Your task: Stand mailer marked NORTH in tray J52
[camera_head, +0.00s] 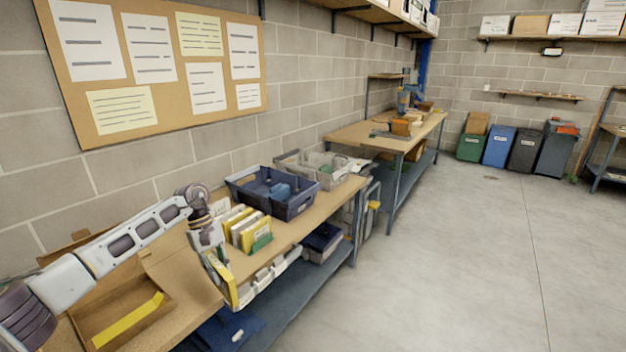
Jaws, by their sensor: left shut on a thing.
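My left gripper (209,250) reaches in from the left over the near bench. It is shut on a yellow mailer (222,284), which hangs tilted at the bench's front edge. Any marking on this mailer is too small to read. Just right of the gripper, several yellow and white mailers (241,228) stand in a row with a green piece at the front. Another yellow mailer (128,321) lies in an open cardboard box (165,283) at lower left. White trays (284,264) sit along the bench's front edge; I cannot tell which tray is J52. My right gripper is not in view.
A dark blue crate (291,208) and a grey crate (338,172) stand farther back on the bench (278,236). A lower blue shelf (290,302) runs beneath. Open floor (470,270) lies to the right. A notice board (160,60) hangs on the wall.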

